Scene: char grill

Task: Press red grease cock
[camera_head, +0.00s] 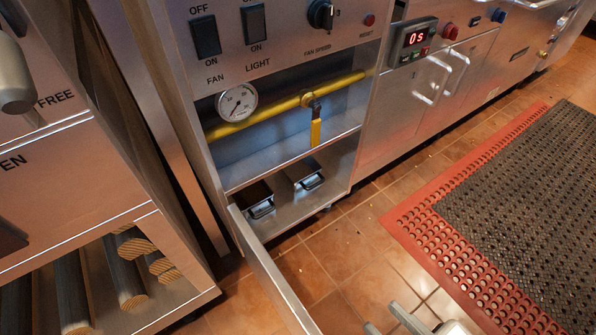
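A round red knob (450,31) sticks out of the steel front at the upper right, just right of a timer. I cannot tell for sure that this is the grease cock. A smaller red button (369,19) marked RESET sits on the panel to its left. Pale grey parts at the bottom edge, right of the middle, look like part of my own arm. They are cut off by the frame, well below and apart from the red knob. I cannot tell whether they include my gripper, or whether it is open or shut.
An open door (271,283) juts out below a bay with a yellow pipe (245,123), a gauge (237,102) and a yellow lever (315,133). Long handles (455,75) stand out below the knob. A red-edged mat (455,255) lies on the tiled floor.

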